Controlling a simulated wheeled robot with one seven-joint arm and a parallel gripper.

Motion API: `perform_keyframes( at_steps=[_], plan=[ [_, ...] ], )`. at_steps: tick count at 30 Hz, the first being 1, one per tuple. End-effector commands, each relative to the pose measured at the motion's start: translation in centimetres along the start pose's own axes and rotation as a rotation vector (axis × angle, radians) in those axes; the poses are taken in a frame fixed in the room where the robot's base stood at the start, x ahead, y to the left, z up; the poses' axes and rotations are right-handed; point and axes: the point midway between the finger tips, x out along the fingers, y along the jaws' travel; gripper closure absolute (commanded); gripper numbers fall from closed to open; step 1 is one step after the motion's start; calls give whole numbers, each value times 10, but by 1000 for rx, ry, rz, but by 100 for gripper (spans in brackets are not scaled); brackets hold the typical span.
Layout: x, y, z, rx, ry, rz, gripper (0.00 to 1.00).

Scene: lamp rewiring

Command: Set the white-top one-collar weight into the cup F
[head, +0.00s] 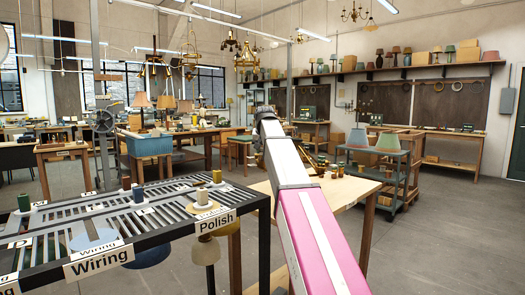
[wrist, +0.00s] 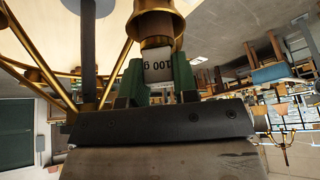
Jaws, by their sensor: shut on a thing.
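The weight's far end is at a flared brass cup (wrist: 157,22) of a brass fixture. I cannot tell whether it is seated in the cup or only lined up with it. No letter F is readable on the cup. The weight's collar is not clearly visible. In the head view my pink and white arm reaches away from me, and it hides the gripper and weight.
Thin brass arms (wrist: 112,70) of the fixture run close beside my gripper. In the head view a slatted rack (head: 110,218) labelled Wiring and Polish holds several small coloured cylinders. A wooden table (head: 345,192) lies under my arm. Open floor (head: 440,235) is at the right.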

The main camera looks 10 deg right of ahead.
Motion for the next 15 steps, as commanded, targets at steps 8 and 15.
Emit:
perform_keyframes(
  at_steps=[8, 15],
  plan=[
    [5, 0, 3, 0, 0, 0, 98],
    [7, 0, 4, 0, 0, 0, 98]
  ],
)
